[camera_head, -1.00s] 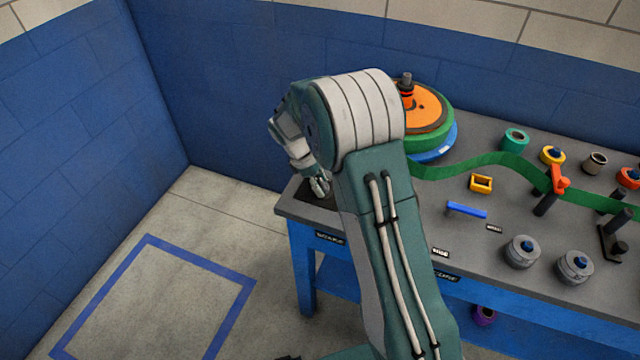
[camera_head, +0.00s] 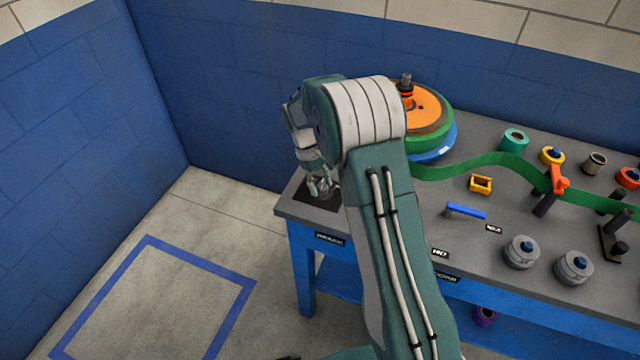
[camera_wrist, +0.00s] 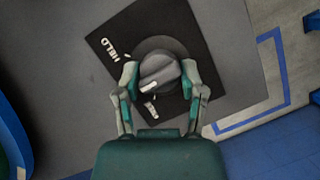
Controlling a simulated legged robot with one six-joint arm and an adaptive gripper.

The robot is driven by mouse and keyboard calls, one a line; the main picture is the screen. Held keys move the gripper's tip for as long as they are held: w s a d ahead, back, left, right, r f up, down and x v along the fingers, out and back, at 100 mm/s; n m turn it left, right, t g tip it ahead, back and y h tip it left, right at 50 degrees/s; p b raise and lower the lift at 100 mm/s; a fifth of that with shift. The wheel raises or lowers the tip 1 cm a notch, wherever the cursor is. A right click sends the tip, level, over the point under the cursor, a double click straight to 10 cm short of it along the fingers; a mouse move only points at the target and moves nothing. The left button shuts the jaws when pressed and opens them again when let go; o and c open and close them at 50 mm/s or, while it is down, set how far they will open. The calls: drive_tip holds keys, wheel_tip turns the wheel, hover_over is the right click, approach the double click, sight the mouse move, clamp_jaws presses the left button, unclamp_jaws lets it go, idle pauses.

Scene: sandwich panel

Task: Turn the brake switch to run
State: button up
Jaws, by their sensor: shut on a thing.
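The brake switch is a dark grey round knob (camera_wrist: 157,68) with a raised grip bar and a white mark, on a black square plate (camera_wrist: 197,38). In the wrist view, the word HELD stands in white on the plate at the knob's upper left. A second white label below the knob is partly hidden and I cannot read it. My gripper (camera_wrist: 160,74) has one finger on each side of the grip bar and is shut on it. In the head view, my gripper (camera_head: 322,185) reaches down over the plate (camera_head: 312,202) at the table's left corner; the knob is mostly hidden there.
The grey table (camera_head: 400,215) carries a stacked orange, green and blue reel (camera_head: 428,118) behind my arm. A green strip (camera_head: 480,164) runs right past an orange clamp (camera_head: 558,181). A blue bar (camera_head: 467,211) and grey knobs (camera_head: 522,252) lie right of my arm. Floor at left is clear.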

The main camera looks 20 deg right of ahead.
drive_tip(key=shift+f, duration=0.15)
drive_tip(key=o, duration=1.2)
drive_tip(key=shift+c, duration=0.2)
drive_tip(key=shift+r, duration=0.2)
drive_tip(key=v, duration=1.1)
drive_tip(key=shift+w+r, duration=0.25)
drive_tip(key=shift+r, duration=0.05)
